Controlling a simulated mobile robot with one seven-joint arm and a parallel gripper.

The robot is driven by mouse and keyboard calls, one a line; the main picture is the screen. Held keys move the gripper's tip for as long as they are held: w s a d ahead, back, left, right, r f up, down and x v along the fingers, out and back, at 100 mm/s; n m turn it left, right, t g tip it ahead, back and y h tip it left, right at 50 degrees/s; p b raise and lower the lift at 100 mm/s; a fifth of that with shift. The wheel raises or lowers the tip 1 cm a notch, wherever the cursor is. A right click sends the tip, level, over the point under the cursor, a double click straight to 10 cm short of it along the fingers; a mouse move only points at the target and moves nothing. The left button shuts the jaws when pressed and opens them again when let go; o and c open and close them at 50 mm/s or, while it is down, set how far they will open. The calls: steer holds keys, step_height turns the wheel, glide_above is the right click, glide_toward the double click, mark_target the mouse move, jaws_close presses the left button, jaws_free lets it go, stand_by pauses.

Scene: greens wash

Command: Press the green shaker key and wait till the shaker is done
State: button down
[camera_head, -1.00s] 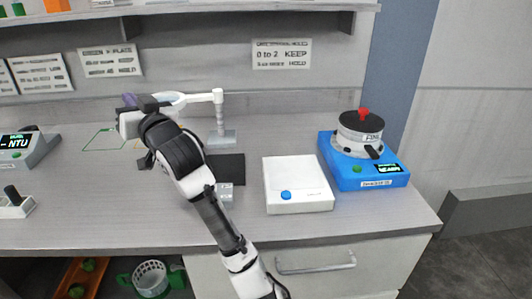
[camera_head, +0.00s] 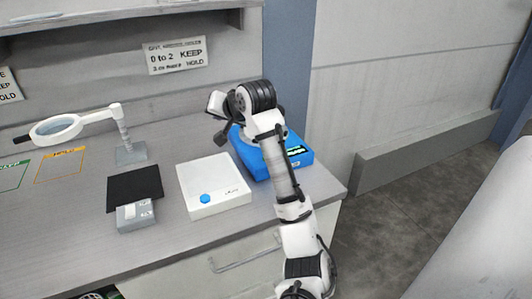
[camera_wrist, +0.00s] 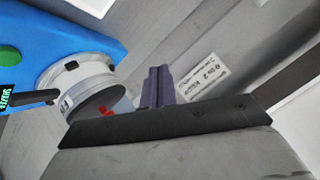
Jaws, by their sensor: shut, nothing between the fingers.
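The blue shaker (camera_head: 251,158) sits at the right end of the counter, partly behind my arm in the head view. In the wrist view the blue shaker (camera_wrist: 75,35) fills the upper left. Its green key (camera_wrist: 9,57) shows there at the left edge, beside a small lit display (camera_wrist: 8,100) whose text I cannot read. A round grey sieve-like pot (camera_wrist: 78,82) with a red knob (camera_wrist: 105,110) sits on the shaker. My gripper (camera_wrist: 157,72) has its purple fingers together and empty, apart from the green key. The key is hidden in the head view.
A white scale (camera_head: 222,185) with a blue button stands left of the shaker. Further left are a black pad (camera_head: 133,185), a small grey device (camera_head: 136,216) and a magnifier on a stand (camera_head: 57,129). A wall sign (camera_head: 176,56) hangs behind. Open floor lies right.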

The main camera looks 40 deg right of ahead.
steer(key=s+d+m+g, duration=0.2)
steer(key=s+d, duration=0.6)
steer(key=d, duration=0.1)
steer(key=shift+s+d+f+m+h+p, duration=0.2)
steer(key=shift+s+f+m+h+p, duration=0.15)
steer(key=shift+m+p, duration=0.1)
steer(key=shift+f, duration=0.15)
step_height(320, 180, down, 8)
steer(key=b, duration=0.6)
steer(key=shift+f, duration=0.25)
steer(key=shift+f, duration=0.2)
stand_by(0.9)
steer(key=shift+f, duration=0.25)
